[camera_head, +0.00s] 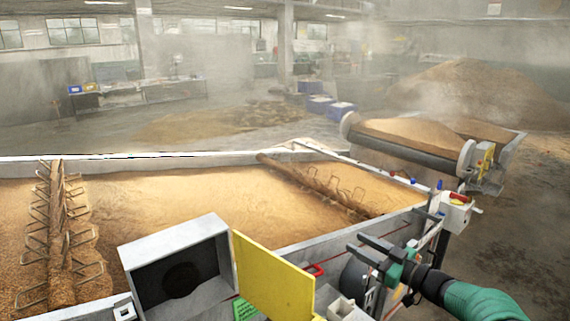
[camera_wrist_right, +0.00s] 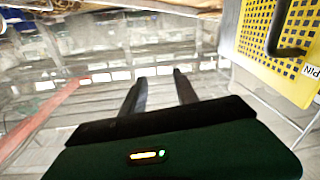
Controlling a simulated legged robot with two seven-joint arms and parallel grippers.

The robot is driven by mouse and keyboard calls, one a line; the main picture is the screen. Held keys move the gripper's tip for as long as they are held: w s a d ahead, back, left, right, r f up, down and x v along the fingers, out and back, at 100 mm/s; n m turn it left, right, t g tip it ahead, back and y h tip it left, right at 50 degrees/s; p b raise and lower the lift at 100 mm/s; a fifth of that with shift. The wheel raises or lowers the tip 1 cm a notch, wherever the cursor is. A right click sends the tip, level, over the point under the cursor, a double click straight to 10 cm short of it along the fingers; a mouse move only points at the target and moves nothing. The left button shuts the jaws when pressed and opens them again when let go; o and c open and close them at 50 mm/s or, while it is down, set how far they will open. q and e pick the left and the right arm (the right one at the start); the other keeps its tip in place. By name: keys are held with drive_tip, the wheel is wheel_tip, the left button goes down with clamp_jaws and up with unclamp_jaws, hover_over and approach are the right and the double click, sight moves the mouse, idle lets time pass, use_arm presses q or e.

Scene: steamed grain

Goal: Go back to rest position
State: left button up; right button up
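My right gripper (camera_head: 367,250) is in the lower right of the head view, its arm coming in from the bottom right corner. Its two dark fingers stand apart with nothing between them, in front of the grain bin's right end. In the right wrist view the same gripper (camera_wrist_right: 160,78) shows two parallel fingers with a gap and no object held. My left gripper is not in the head view.
A large bin (camera_head: 105,159) of grain fills the left and middle. A grey box (camera_head: 213,227) with an open yellow door (camera_head: 272,277) stands left of my right gripper. A red-topped control box (camera_head: 457,212) is to its right. The wrist view shows a yellow perforated panel (camera_wrist_right: 297,30).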

drive_tip(key=s+d+f+m+g+h, duration=0.1)
drive_tip(key=s+f+m+g+h, duration=0.1)
drive_tip(key=s+f+m+h, duration=0.85)
drive_tip(key=s+a+f+g, duration=0.1)
drive_tip(key=s+f+g, duration=0.2)
drive_tip(key=s, duration=0.5)
drive_tip(key=s+a+f+g+h, duration=0.1)
drive_tip(key=s+a+f+g, duration=0.1)
drive_tip(key=s, duration=0.6)
drive_tip(key=s+a+f+g+h, duration=0.1)
drive_tip(key=s+f+g, duration=0.3)
drive_tip(key=s, duration=0.5)
drive_tip(key=shift+a+f+n, duration=0.35)
drive_tip(key=shift+a+f, duration=0.05)
drive_tip(key=shift+f, duration=0.1)
